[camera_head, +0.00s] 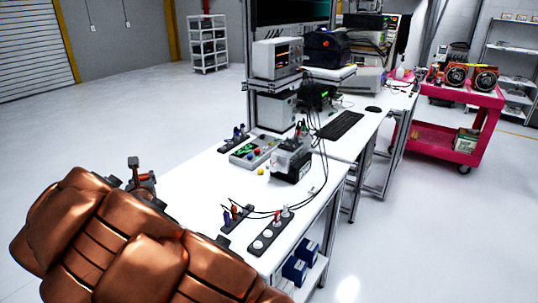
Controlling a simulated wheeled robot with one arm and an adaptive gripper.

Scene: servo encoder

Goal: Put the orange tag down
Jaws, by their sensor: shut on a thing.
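My copper-coloured arm fills the lower left and hides most of my gripper (140,177). Only a dark part of the gripper shows past the arm, off the table's left edge. A small reddish-orange patch shows there, which looks like the orange tag (148,179) held in the shut gripper. The tag's outline and the fingertips are too small and covered to make out. The white worktable (195,190) lies to the right of the gripper.
A grey machine (291,161) and a button box (255,151) stand farther back. Bare tabletop lies left of them.

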